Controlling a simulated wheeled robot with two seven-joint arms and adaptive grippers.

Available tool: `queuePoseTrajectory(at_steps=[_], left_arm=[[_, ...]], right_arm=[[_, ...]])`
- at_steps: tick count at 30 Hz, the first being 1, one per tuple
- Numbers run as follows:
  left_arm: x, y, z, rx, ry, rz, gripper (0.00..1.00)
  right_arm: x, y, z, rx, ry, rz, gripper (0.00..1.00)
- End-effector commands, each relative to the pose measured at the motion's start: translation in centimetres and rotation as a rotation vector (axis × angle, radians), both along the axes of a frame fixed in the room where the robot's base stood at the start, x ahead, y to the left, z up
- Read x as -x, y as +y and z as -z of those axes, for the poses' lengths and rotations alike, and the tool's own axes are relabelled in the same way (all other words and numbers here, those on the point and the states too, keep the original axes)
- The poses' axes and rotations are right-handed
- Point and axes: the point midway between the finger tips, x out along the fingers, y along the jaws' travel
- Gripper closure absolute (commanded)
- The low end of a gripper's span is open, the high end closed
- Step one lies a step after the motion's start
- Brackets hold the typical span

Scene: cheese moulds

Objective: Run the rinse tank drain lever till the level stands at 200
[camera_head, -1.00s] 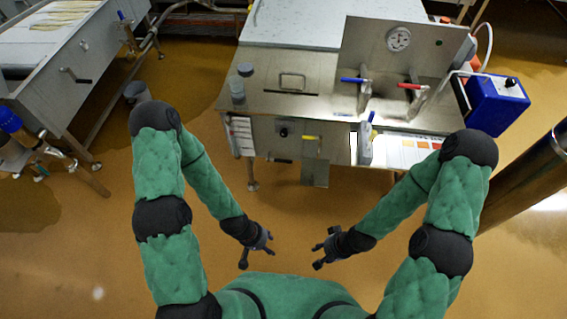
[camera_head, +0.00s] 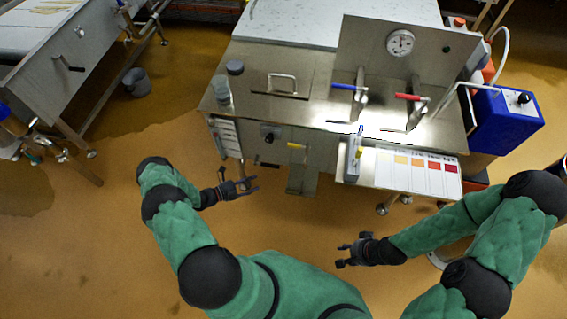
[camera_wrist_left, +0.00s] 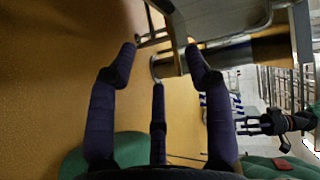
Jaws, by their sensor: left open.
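A short yellow lever (camera_head: 297,146) is on the steel front panel (camera_head: 330,163) of the bench unit, above a hanging metal plate. Which lever drains the rinse tank I cannot tell, and no level reading is legible. Blue (camera_head: 346,86) and red (camera_head: 410,97) handles stand on the steel top. My left gripper (camera_head: 253,185) is open and empty, in front of and below the panel, left of the yellow lever and apart from it; its spread fingers fill the left wrist view (camera_wrist_left: 161,62). My right gripper (camera_head: 342,255) is open and empty over the floor, further from the bench.
A round dial (camera_head: 400,43) is on the upright back panel. A black knob (camera_head: 269,137) is left of the yellow lever. A colour chart (camera_head: 418,172) and a slim upright device (camera_head: 353,160) are at the right front. A blue box (camera_head: 505,119) stands right. Floor before the bench is clear.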

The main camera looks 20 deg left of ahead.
Motion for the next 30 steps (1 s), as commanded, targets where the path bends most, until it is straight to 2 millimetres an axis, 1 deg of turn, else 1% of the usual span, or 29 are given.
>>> queuePoseTrajectory(at_steps=[1, 3, 6, 11, 21, 25, 30], left_arm=[[0.1, 1.4, 0.0, 0.036, -0.002, -0.051, 0.49], [0.0, 2.7, -0.2, 0.071, -0.007, -0.096, 0.49], [-0.4, 3.0, -0.2, 0.088, -0.010, -0.115, 0.49], [-2.0, 1.8, 0.1, 0.088, -0.010, -0.110, 0.49], [-6.9, -1.3, 0.9, 0.086, -0.011, -0.108, 0.49], [-8.2, -2.1, 1.1, 0.085, -0.010, -0.109, 0.49], [-9.0, -2.6, 1.2, 0.084, -0.009, -0.110, 0.49]], right_arm=[[0.0, 0.0, 0.0, 0.000, 0.001, 0.000, 0.60], [0.0, 0.0, 0.0, 0.000, 0.001, 0.000, 0.60], [0.0, 0.0, 0.1, 0.000, 0.001, 0.000, 0.60], [0.1, 0.0, 0.5, 0.000, 0.001, 0.000, 0.60], [0.0, 0.0, 1.5, 0.000, 0.001, 0.000, 0.60], [0.0, 0.0, 1.8, 0.000, 0.001, 0.000, 0.60], [0.0, 0.0, 2.0, 0.000, 0.001, 0.000, 0.60]])
